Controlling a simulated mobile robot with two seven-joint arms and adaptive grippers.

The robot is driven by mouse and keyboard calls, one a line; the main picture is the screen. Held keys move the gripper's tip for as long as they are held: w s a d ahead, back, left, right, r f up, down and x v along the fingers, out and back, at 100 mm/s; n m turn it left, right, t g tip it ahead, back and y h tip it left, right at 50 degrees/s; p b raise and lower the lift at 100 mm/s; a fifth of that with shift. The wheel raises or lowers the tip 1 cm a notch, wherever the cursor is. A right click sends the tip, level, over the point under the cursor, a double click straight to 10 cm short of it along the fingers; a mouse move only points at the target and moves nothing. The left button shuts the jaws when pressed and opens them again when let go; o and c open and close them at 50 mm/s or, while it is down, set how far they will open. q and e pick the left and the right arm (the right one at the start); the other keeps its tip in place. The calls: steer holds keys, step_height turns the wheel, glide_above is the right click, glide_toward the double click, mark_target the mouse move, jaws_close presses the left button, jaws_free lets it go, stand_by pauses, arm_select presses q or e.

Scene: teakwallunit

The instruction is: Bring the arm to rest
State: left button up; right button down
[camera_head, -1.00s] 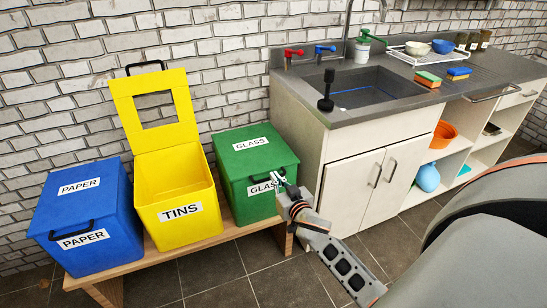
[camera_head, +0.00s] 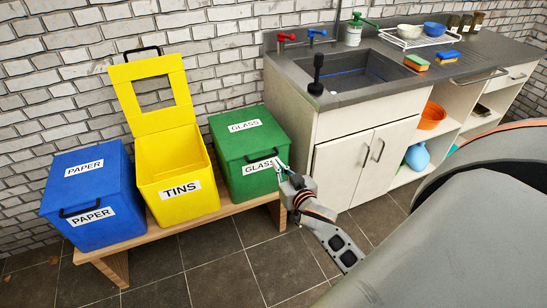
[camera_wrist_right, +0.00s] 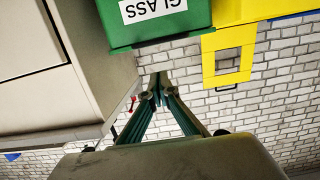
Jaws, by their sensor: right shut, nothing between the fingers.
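My right gripper (camera_head: 281,166) is in front of the right end of the green GLASS bin (camera_head: 236,142) in the head view. In the right wrist view its fingers (camera_wrist_right: 158,86) meet at the tips, with nothing between them. The wrist picture is upside down and shows the green bin (camera_wrist_right: 150,32) close to the fingers. I cannot tell whether the gripper touches the bin. My right arm reaches in from the lower right. My left gripper is not in view.
A yellow TINS bin (camera_head: 168,148) stands with its lid open. A blue PAPER bin (camera_head: 93,229) is closed. All three bins stand on a wooden bench (camera_head: 142,249). The sink cabinet (camera_head: 337,168) is to the right. The tiled floor (camera_head: 215,256) in front is clear.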

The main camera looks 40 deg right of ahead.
steer(key=shift+v, duration=1.15)
steer(key=s+a+f+n+g+y, duration=0.1)
steer(key=s+a+f+n+y, duration=0.1)
steer(key=s+a+f, duration=0.2)
steer(key=s+a+f+n+g+y+p, duration=0.1)
steer(key=s+a+f, duration=0.3)
steer(key=s+a, duration=0.6)
steer(key=s+a+f+n+g+y+p, duration=0.1)
steer(key=s+a+f+n+g+y, duration=0.2)
steer(key=s+a, duration=0.4)
steer(key=shift+s+f+n, duration=0.5)
steer(key=shift+s+f, duration=0.05)
steer(key=shift+f, duration=0.1)
